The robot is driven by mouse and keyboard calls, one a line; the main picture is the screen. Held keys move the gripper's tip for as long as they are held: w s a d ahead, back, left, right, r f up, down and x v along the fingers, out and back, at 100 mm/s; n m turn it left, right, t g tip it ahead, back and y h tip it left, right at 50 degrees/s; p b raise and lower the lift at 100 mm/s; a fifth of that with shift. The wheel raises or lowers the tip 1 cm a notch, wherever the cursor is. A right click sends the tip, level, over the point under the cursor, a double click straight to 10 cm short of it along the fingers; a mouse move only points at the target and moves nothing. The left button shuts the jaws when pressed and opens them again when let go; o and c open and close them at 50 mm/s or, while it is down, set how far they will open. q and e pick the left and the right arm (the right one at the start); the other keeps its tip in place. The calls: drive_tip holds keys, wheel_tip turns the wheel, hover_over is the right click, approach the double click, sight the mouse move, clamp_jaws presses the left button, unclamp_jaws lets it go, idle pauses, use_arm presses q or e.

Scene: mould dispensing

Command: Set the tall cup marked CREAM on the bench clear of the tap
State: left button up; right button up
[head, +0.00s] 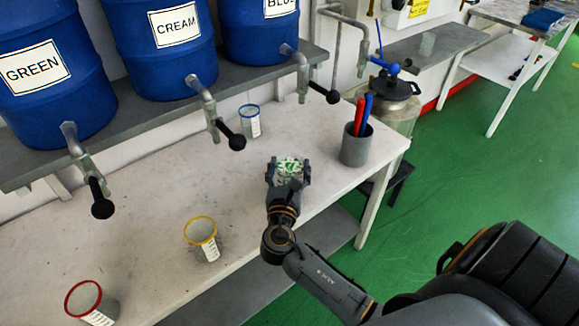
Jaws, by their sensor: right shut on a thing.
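My right gripper (288,168) is over the bench (150,210), toward its front right edge. It is shut on a cup-like thing (291,169) with a white and green top; the gripper hides most of it, and no CREAM mark can be read on it. The blue barrel labelled CREAM (170,62) stands on the shelf behind, with its tap (207,108) above the bench. The held thing is to the right of and in front of that tap, apart from it. My left gripper is out of view.
A yellow-rimmed cup (202,238), a red-rimmed cup (90,303) and a blue-rimmed cup (250,121) stand on the bench. A grey pot (356,147) with red and blue sticks is to the right. Bare bench lies between the gripper and yellow-rimmed cup.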

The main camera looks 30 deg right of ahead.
drive_tip(key=shift+f, duration=0.1)
drive_tip(key=o, duration=1.8)
drive_tip(key=shift+s+a, duration=0.2)
drive_tip(key=shift+s, duration=0.05)
drive_tip(key=b+v, duration=0.1)
drive_tip(key=v, duration=1)
drive_tip(key=shift+s+a, duration=0.15)
